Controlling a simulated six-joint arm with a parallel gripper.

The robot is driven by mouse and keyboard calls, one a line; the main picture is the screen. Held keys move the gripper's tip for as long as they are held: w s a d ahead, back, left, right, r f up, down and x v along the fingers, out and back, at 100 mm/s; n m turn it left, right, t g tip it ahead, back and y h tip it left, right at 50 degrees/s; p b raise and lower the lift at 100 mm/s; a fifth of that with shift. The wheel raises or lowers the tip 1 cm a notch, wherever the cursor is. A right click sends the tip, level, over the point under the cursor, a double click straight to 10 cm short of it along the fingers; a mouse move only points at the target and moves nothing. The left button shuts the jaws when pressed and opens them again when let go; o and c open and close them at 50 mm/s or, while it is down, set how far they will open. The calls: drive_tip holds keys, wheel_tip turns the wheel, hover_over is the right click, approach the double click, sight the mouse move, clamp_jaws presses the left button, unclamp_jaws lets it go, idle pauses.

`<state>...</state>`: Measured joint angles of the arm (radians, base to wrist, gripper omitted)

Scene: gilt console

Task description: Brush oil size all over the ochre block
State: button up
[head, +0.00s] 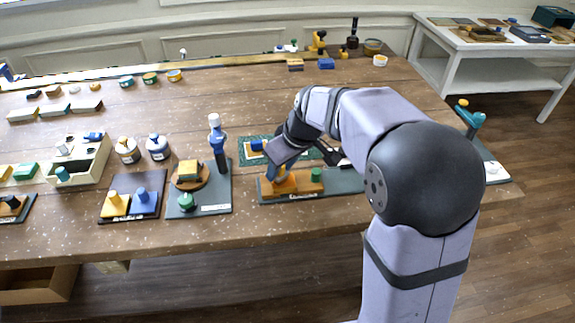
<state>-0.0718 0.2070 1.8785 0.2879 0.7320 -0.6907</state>
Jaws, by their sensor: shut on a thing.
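My gripper (277,165) points down at the dark tray (342,183) right of the table's middle. It appears shut on a blue thing (273,175) just over an orange holder (291,184) on that tray; my wrist hides part of it, so I cannot tell its full shape or whether it touches the holder. An ochre block (189,168) sits on a round brown stand (190,181) on a grey board (215,195), to the left of my gripper. Its top looks yellow-ochre; any coating on it is too small to tell.
A blue tool with a white top (216,135) stands upright behind the ochre block. A dark board with yellow and blue pegs (129,203) lies to its left.

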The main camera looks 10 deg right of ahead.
drive_tip(key=shift+a, duration=1.35)
drive_tip(key=shift+w+p, duration=0.4)
drive_tip(key=shift+p, duration=0.05)
drive_tip(key=shift+w+d, duration=0.1)
drive_tip(key=shift+d, duration=0.35)
drive_tip(key=shift+d+b, duration=0.75)
drive_tip(key=shift+d, duration=2.3)
drive_tip(key=shift+a+p, duration=0.6)
drive_tip(key=shift+a, duration=3)
drive_tip(key=shift+d+b, duration=0.65)
drive_tip(key=shift+d, duration=2.75)
drive_tip(key=shift+d+r, duration=0.1)
drive_tip(key=shift+d, duration=0.1)
wheel_tip(320, 180, up, 8)
drive_tip(key=p, duration=0.5)
drive_tip(key=shift+f+p, duration=0.2)
drive_tip(key=shift+p, duration=0.2)
